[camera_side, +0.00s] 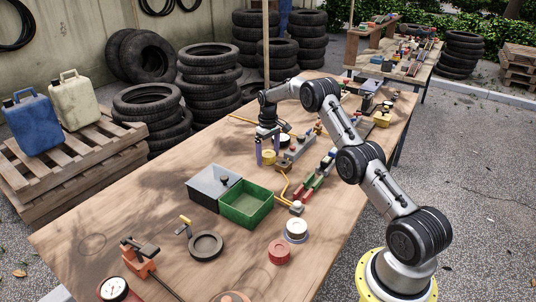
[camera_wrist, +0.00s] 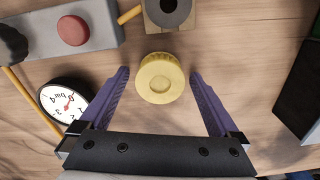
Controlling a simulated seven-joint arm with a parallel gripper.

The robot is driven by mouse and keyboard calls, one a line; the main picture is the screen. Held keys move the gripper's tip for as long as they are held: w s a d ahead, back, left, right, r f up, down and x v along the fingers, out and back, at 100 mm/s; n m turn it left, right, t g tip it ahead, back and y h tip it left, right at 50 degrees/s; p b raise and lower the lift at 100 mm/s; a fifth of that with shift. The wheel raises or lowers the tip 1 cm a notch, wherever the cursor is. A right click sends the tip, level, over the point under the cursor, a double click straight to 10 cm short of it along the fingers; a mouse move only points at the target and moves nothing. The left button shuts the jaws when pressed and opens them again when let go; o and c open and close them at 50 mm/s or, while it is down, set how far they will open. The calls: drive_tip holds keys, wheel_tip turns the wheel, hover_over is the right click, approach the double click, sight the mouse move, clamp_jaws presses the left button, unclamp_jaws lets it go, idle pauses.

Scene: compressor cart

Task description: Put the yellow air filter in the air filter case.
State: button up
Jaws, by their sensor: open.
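The yellow air filter (camera_wrist: 160,78) is a round, ribbed yellow disc with a shallow round recess on top. It rests on the wooden table and also shows in the side view (camera_side: 269,157). My gripper (camera_wrist: 159,74) is open, with its purple fingers on either side of the filter and a gap at each side. In the side view my gripper (camera_side: 268,159) is low over the table around the filter. A dark round open dish (camera_side: 205,246) at the front of the table may be the air filter case; I cannot tell for sure.
A green open bin (camera_side: 246,207) and a grey box (camera_side: 213,182) stand in front of my gripper. A dial gauge (camera_wrist: 66,100) and a grey block with a red button (camera_wrist: 73,30) lie left of the filter in the wrist view. Bare table (camera_side: 130,205) lies at the left.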

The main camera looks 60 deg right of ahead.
sight(268, 153)
wheel_tip(268, 153, up, 12)
drive_tip(key=s+a+r+n+t, duration=0.1)
drive_tip(key=s+a+r, duration=0.5)
drive_tip(key=a+r, duration=0.4)
drive_tip(key=s+a+r+t, duration=0.2)
drive_tip(key=s+a+r, duration=0.5)
drive_tip(key=a+r, duration=0.2)
drive_tip(key=s+a+f+t, duration=0.1)
drive_tip(key=s+a, duration=0.2)
drive_tip(key=s, duration=0.4)
drive_tip(key=s+a+f, duration=0.2)
drive_tip(key=s+a, duration=0.2)
drive_tip(key=s, duration=0.4)
drive_tip(key=s+a+f+n+t, duration=0.1)
drive_tip(key=s+a, duration=0.3)
drive_tip(key=s, duration=0.4)
drive_tip(key=shift+f+t, duration=0.25)
drive_tip(key=shift+t, duration=0.05)
drive_tip(key=shift+s+f, duration=0.35)
drive_tip(key=shift+c, duration=1.1)
